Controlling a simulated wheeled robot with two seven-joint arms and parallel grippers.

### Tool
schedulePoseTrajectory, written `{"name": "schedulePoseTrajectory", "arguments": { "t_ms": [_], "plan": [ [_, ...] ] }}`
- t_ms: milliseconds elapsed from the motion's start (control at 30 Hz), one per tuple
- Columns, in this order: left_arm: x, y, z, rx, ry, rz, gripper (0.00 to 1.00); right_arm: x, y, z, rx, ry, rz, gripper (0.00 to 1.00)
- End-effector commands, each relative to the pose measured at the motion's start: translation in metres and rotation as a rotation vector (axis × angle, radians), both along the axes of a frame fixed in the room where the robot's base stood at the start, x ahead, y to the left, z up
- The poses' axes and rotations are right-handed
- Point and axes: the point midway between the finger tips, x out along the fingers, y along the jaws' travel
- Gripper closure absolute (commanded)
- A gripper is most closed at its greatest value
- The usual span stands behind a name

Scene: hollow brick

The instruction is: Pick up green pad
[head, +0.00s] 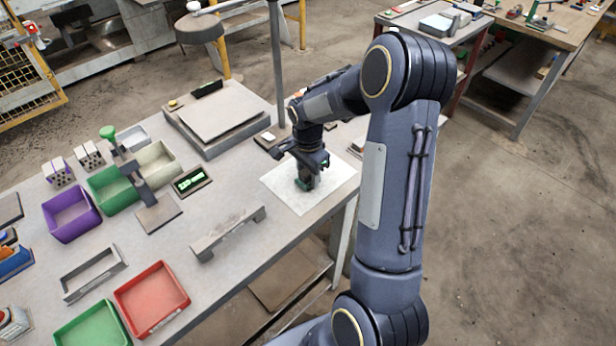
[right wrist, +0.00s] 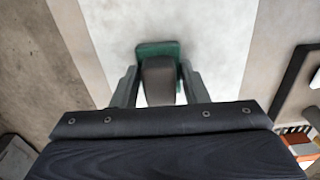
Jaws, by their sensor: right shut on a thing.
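The green pad (head: 303,184) is a small green piece with a dark grip on top. It is over the white sheet (head: 328,197) at the right end of the workbench. My right gripper (head: 307,172) points down at it and hides most of it. In the right wrist view the green edge of the pad (right wrist: 157,47) shows beyond the dark grip, against the white sheet. The fingers of my right gripper (right wrist: 158,75) are shut on the dark grip from both sides. I cannot tell whether the pad touches the sheet. My left gripper is out of view.
A grey metal bracket (head: 228,234) lies left of the sheet. Red (head: 152,298), green (head: 112,188) and purple (head: 71,213) bins stand further left. A flat grey scale-like platform (head: 222,112) and a thin post (head: 277,65) are behind. The bench's front edge runs close to the sheet.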

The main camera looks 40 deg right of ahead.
Motion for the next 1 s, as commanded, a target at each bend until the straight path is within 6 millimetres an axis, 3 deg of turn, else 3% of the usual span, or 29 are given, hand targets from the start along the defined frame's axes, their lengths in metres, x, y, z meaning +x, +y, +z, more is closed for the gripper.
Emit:
{"name": "schedulePoseTrajectory", "arguments": {
  "t_ms": [333, 567, 833, 1000],
  "plan": [
    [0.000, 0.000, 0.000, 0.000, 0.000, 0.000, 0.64, 0.001, 0.000, 0.005, -0.001, -0.001, 0.000, 0.82],
    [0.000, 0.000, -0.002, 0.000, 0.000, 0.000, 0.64, 0.000, 0.000, 0.035, -0.002, -0.007, 0.000, 0.82],
    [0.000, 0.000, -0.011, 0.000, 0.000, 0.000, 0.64, -0.054, 0.010, 0.096, -0.001, -0.008, 0.000, 0.82],
    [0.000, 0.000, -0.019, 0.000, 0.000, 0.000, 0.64, -0.096, 0.019, 0.111, 0.001, -0.005, -0.001, 0.82]
  ]
}}
